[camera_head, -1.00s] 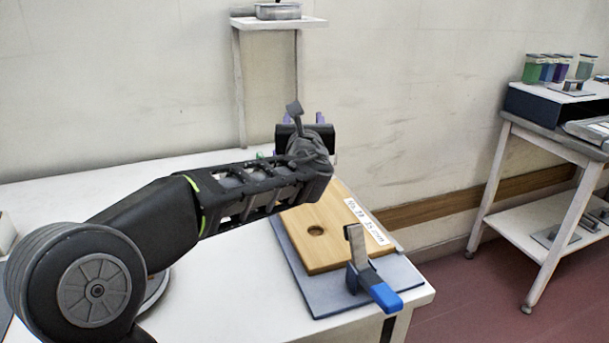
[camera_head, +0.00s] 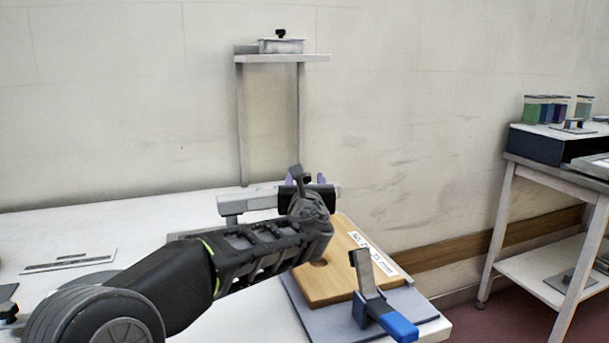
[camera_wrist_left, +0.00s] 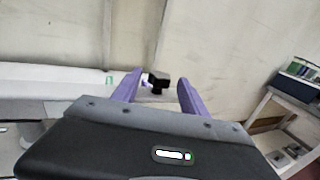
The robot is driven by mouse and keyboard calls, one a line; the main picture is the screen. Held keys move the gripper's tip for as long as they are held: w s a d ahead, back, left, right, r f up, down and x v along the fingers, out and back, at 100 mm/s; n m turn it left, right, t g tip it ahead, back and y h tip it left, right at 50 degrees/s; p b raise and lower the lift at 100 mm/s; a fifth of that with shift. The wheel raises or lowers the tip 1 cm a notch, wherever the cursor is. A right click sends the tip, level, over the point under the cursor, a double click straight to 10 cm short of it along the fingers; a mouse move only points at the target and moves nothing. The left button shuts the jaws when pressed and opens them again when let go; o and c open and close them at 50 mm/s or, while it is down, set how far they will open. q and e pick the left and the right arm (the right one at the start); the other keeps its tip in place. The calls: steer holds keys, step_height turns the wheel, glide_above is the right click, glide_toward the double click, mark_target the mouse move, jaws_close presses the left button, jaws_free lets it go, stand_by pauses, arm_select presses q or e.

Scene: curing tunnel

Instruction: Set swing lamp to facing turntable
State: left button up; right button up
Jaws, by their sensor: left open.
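A pale grey horizontal bar (camera_head: 240,205), which appears to be the swing lamp, stands over the back of the white table, partly hidden behind my left gripper. A long pale bar (camera_wrist_left: 55,80) with a small green mark at its end also shows in the left wrist view. My left gripper (camera_head: 305,180) is open beside the bar, its purple fingers pointing toward the wall. In the left wrist view, a black knob (camera_wrist_left: 158,80) shows between the open fingers; I cannot tell whether they touch it. I cannot clearly make out the turntable. My right gripper is out of view.
A wooden board (camera_head: 335,285) with a label lies on a grey plate, with a blue-handled clamp (camera_head: 385,310) at its front. A wall-side shelf (camera_head: 285,58) holds a metal box. A side table (camera_head: 550,275) with coloured jars stands at the right.

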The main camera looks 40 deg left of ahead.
arm_select(q)
steer(key=x, duration=0.5)
steer(key=shift+w+a, duration=0.15)
steer(key=shift+w, duration=0.05)
jaws_close()
stand_by(0.3)
stand_by(0.9)
